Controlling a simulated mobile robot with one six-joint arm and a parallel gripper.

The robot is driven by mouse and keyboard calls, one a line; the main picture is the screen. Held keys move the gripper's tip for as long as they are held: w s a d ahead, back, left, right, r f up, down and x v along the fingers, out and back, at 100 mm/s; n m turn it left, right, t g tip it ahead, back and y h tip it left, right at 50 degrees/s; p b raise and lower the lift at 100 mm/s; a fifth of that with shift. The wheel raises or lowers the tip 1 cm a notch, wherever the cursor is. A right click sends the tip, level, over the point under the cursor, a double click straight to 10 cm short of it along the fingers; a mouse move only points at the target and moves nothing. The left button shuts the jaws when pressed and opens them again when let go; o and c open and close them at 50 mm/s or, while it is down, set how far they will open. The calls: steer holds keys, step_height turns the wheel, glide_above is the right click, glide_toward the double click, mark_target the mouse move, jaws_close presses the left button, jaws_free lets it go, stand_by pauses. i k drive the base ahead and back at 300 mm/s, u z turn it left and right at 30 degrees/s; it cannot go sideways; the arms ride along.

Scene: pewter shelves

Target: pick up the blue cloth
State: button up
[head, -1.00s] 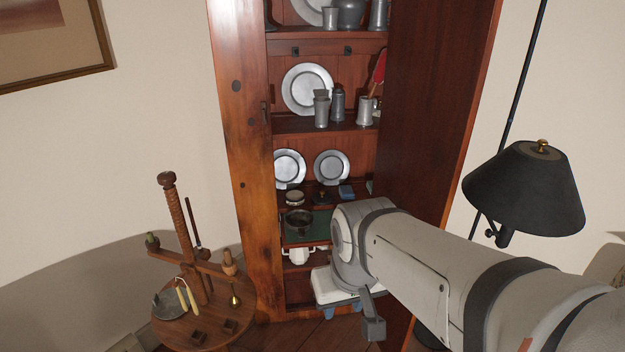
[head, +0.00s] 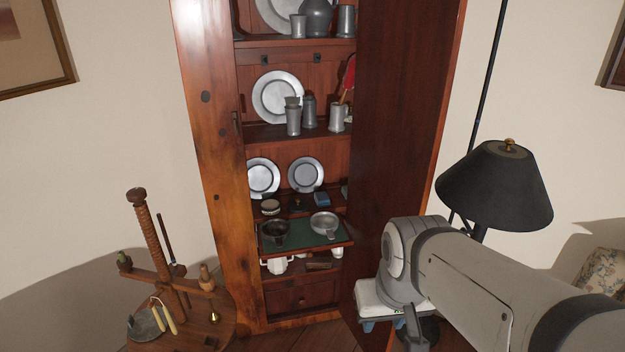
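A small blue folded item (head: 321,199), which looks like the blue cloth, lies on the cabinet shelf (head: 297,208) above the green pull-out board. It is right of a small dark object (head: 295,205) and below the right-hand plate. My gripper (head: 376,326) hangs low at the right, in front of the open cabinet door, with a pale body and blue tips. It is well apart from the cloth and nothing shows in it. Its tips look spread, though my arm partly hides them.
The green board (head: 305,238) sticks out with a dark bowl (head: 275,233) and a pewter bowl (head: 324,223). Pewter plates (head: 306,174) and cups fill the shelves. The open door (head: 405,140) bounds the right. A black lamp (head: 495,185) and a wooden stand (head: 160,255) flank the cabinet.

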mark_target(322, 198)
steer(key=u, duration=0.05)
steer(key=i, duration=1)
steer(key=z, duration=0.05)
